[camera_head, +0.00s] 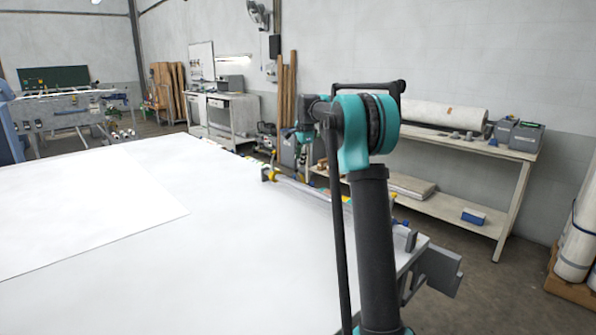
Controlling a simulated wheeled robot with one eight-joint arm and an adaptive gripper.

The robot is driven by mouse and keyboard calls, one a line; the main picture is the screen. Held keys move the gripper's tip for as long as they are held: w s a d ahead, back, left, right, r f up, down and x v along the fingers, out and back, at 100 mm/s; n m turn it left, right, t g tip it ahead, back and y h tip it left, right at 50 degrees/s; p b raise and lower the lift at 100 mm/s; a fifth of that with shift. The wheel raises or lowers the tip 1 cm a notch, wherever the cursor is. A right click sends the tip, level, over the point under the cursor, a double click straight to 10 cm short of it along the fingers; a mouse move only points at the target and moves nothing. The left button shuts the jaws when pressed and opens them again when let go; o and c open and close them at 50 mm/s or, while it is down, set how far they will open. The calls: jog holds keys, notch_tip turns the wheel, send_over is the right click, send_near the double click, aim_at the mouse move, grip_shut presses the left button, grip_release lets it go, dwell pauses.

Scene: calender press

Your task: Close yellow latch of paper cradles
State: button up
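A long pale rail (312,192), which looks like part of the paper cradles, runs along the right edge of the white table (240,250). A small yellow part (272,175), perhaps a latch, sits at the rail's far end. Another bit of yellow shows farther along, partly behind my arm. At this size I cannot tell whether either latch is open or closed. My black and teal arm stands upright in front of the rail and hides part of it.
A grey bracket (440,268) sticks out from the table's near right corner. A workbench (460,205) with a white roll (444,115) and grey boxes stands along the right wall. Wrapped rolls stand at the far right. Open floor lies between table and workbench.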

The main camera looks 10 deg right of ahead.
jog(key=x, duration=0.6)
jog(key=shift+w+f, duration=0.15)
jog(key=shift+f, duration=0.2)
jog(key=shift+c, duration=0.6)
grip_shut()
